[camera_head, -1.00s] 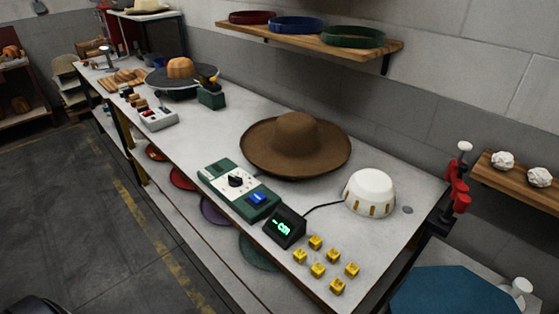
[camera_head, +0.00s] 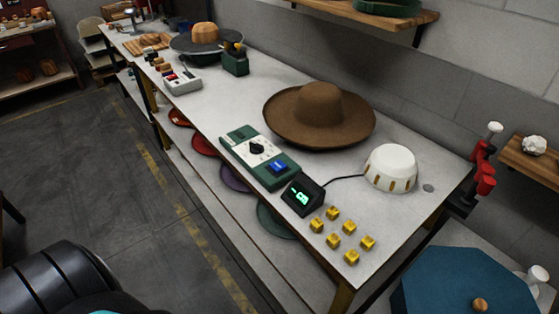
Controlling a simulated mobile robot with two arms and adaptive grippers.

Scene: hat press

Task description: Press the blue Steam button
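The blue button (camera_head: 278,167) sits on the near end of a green and white control box (camera_head: 238,138) on the white bench. A black knob (camera_head: 256,147) is on the same box, beyond the button. The lettering on the button is too small to read. Neither of my grippers is in view. A dark rounded part, probably of my own arm, shows at the bottom left, well apart from the box.
On the bench (camera_head: 226,99), a brown hat (camera_head: 319,115), a white dome (camera_head: 391,168), a small black display (camera_head: 303,194) and several yellow cubes (camera_head: 334,241) surround the box. A blue-topped stand (camera_head: 460,285) is at bottom right. The floor (camera_head: 95,190) left of the bench is open.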

